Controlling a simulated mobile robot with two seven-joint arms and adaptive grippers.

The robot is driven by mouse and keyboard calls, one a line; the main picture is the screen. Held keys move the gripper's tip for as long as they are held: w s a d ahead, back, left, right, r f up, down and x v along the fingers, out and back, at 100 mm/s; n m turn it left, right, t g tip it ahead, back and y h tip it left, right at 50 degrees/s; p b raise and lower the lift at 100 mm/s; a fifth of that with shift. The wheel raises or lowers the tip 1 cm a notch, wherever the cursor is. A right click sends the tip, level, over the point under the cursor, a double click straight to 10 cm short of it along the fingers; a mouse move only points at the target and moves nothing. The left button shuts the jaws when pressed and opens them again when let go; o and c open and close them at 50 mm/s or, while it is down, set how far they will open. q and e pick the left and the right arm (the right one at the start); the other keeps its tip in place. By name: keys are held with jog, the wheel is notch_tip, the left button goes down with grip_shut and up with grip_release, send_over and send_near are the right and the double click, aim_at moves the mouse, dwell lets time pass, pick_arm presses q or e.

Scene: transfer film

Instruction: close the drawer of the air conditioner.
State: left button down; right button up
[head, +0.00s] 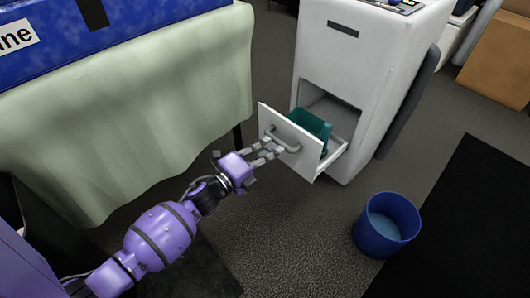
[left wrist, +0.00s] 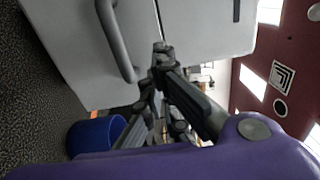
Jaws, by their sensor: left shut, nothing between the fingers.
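The air conditioner (head: 375,75) is a tall light-grey cabinet at the upper middle right of the head view. Its drawer (head: 283,150) is pulled out, with an open cavity above it and a teal container (head: 312,126) inside. The drawer front has a grey bar handle (head: 283,137), which also shows in the left wrist view (left wrist: 115,42). My left gripper (head: 274,149) is at the drawer front, close to the handle. Its fingers are shut with nothing between them, and the handle lies beside them. I cannot tell whether the fingertips (left wrist: 162,52) touch the panel. My right gripper is not in view.
A blue bucket (head: 385,230) stands on the floor right of the drawer and shows in the left wrist view (left wrist: 95,135). A cloth-covered table (head: 130,125) with a blue box (head: 110,35) stands left. A dark mat (head: 465,225) lies right. Carpet in front is clear.

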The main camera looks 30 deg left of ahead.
aim_at(296, 129)
pick_arm(q)
jog(key=b+x, duration=0.2)
jog(key=x, duration=0.6)
jog(key=shift+f, duration=0.1)
jog(key=shift+w+d, duration=0.15)
jog(key=shift+w, duration=0.25)
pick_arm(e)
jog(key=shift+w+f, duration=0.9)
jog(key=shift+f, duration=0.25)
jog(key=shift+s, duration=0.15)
